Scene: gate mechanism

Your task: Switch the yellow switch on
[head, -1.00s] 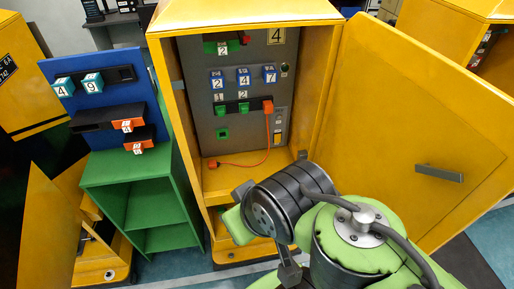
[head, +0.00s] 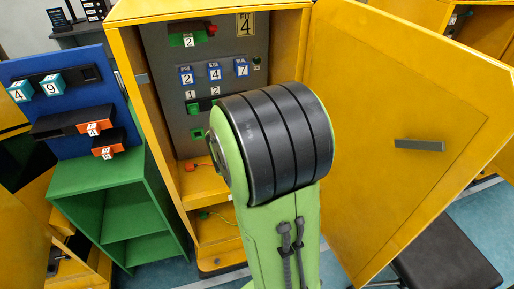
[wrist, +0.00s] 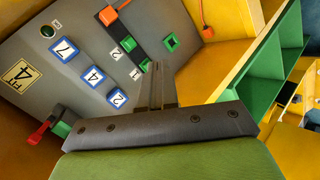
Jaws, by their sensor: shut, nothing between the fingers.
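No yellow switch shows in either current view. In the head view my arm covers the lower right of the grey panel (head: 164,77), and the wrist view cuts off that area at its top edge. My gripper (wrist: 157,70) is shut and empty in the wrist view, its fingers pointing at the panel inside the yellow cabinet (head: 128,75). The fingertips appear close to the green sockets and the labels 1 and 2; whether they touch anything I cannot tell. The head view hides the gripper behind my arm.
The cabinet door (head: 400,110) stands open at the right. The panel carries blue number blocks (head: 214,72), a red-handled green switch (wrist: 55,127) and an orange plug (wrist: 108,16) with a cable. A green shelf (head: 120,205) with a blue board (head: 70,110) stands left.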

